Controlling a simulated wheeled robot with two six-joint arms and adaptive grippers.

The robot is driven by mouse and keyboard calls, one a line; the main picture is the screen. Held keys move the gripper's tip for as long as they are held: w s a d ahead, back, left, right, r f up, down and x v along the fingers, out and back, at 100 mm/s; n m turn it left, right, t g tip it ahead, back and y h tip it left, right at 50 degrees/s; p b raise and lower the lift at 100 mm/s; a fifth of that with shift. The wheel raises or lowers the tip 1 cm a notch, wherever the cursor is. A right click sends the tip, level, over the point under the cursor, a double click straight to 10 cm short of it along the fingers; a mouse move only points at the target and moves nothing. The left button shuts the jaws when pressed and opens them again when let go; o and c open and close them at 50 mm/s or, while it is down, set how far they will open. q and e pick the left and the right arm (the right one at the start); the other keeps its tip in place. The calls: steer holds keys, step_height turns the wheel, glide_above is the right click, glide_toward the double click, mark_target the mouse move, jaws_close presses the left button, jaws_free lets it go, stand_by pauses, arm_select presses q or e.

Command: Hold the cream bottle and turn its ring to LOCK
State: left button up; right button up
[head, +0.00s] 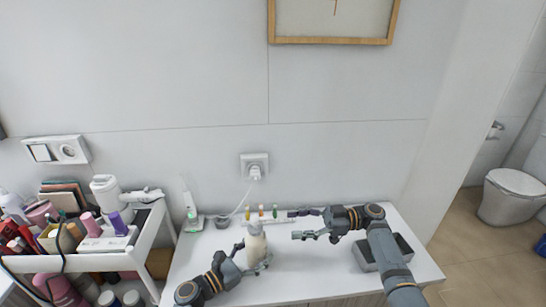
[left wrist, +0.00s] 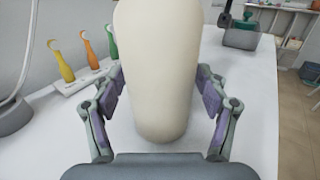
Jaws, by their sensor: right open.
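The cream bottle (head: 257,245) stands upright on the white table, with a pale top at its upper end. My left gripper (head: 254,259) has its fingers on both sides of the bottle's body and appears shut on it. In the left wrist view the bottle (left wrist: 158,70) fills the middle between the two finger pads. My right gripper (head: 300,224) is open and empty, to the right of the bottle's top and apart from it. The ring and any LOCK mark are too small to make out.
A row of small coloured brush heads (head: 261,211) stands behind the bottle. A white charging device (head: 191,215) with a cord is to the left. A grey bin (head: 364,261) sits under my right arm. A crowded cosmetics cart (head: 148,240) stands at the left.

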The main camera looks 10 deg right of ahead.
arm_select(q)
steer(key=shift+o, duration=0.2)
steer(key=v, duration=1.2)
